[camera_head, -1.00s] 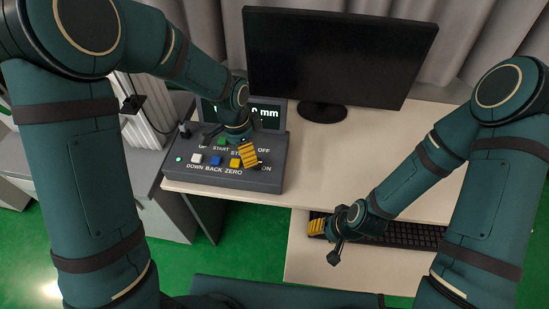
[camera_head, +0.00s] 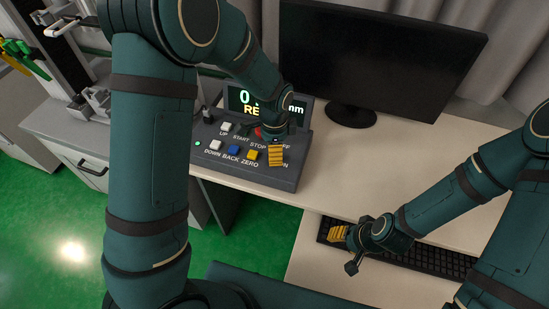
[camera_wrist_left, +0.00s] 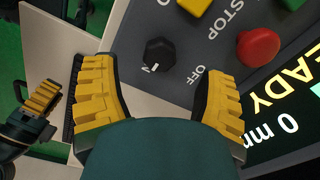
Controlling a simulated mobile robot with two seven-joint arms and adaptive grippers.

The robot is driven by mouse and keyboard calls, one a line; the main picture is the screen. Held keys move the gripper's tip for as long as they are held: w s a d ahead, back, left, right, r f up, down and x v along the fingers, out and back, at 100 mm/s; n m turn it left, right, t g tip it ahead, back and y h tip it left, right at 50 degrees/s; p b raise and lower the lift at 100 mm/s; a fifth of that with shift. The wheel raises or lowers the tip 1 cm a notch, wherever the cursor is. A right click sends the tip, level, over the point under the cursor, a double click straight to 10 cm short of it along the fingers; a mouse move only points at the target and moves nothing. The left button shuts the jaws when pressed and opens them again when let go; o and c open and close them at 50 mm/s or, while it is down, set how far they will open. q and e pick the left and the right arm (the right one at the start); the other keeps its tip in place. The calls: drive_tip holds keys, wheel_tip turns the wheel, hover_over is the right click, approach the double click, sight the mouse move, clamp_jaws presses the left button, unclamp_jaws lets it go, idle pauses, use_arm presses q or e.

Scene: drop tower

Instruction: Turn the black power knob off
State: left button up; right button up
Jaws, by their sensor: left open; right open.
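The black power knob (camera_wrist_left: 159,53) sits on the grey control panel (camera_wrist_left: 180,85) between the ON and OFF labels. My left gripper (camera_wrist_left: 160,70) is open, with its yellow-padded fingers apart on either side of the knob in the wrist view; I cannot tell whether they touch it. In the head view my left gripper (camera_head: 275,150) is over the right part of the control panel (camera_head: 228,172) and hides the knob. My right gripper (camera_head: 346,250) is open and empty above the keyboard.
A red STOP button (camera_wrist_left: 258,47) is close to the knob. White (camera_head: 215,145), blue (camera_head: 234,150) and yellow (camera_head: 252,155) buttons are to the left. A lit display (camera_head: 250,100) stands behind them. A monitor (camera_head: 375,60) and a keyboard (camera_head: 440,262) are on the right.

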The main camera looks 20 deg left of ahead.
use_arm(q)
drive_tip(key=shift+f+b, duration=0.3)
drive_tip(key=shift+f, duration=1.8)
drive_tip(key=c, duration=1.2)
